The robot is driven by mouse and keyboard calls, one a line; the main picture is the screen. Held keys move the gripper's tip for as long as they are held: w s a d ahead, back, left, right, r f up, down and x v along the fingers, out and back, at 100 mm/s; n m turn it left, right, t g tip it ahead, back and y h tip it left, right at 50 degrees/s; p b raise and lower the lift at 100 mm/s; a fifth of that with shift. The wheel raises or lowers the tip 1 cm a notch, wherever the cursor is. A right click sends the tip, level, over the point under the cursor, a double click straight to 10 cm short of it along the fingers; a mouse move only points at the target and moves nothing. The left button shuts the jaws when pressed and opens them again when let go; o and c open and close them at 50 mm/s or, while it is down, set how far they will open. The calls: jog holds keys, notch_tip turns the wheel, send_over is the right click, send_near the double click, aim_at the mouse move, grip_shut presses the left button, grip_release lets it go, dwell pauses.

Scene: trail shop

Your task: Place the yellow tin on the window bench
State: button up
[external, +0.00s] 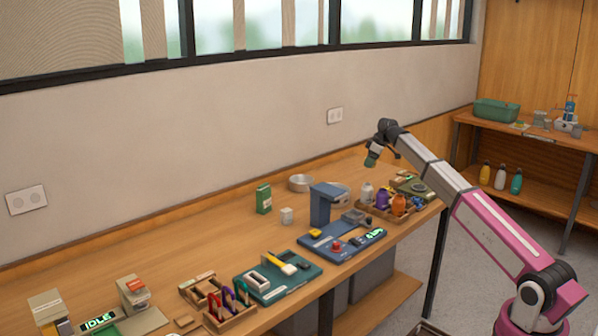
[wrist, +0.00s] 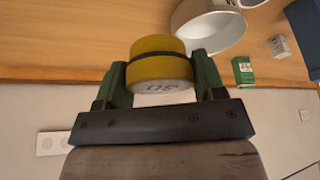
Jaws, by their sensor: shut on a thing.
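The yellow tin (wrist: 157,46) has a dark band around it and a pale end marked with digits. My gripper (wrist: 160,78) is shut on it, with a green finger on each side, in the wrist view. In the external view my gripper (external: 372,157) is raised over the far right part of the window bench (external: 215,262). I cannot make out the tin in that view. The wooden bench top also shows in the wrist view (wrist: 60,35), apart from the tin.
A metal pan (external: 300,184), a green box (external: 264,199) and a small pale box (external: 287,216) stand towards the wall. A blue device (external: 322,205) and a tray with bottles (external: 385,212) are further right. Bare wood lies left of the green box.

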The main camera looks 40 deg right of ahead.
jog(key=shift+w+d, duration=0.3)
jog(key=shift+d, duration=0.2)
jog(key=shift+w+d, duration=0.25)
jog(key=shift+d, duration=0.25)
jog(key=f, duration=1.5)
jog(key=shift+s+a, duration=0.2)
jog(key=shift+f, duration=0.1)
jog(key=o, duration=0.9)
jog(key=v, duration=1.1)
jog(key=shift+r, duration=0.3)
jog(key=shift+o, duration=0.5)
jog(key=shift+s+d+r, duration=0.1)
jog(key=shift+s+r, duration=0.05)
jog(key=shift+r, duration=0.15)
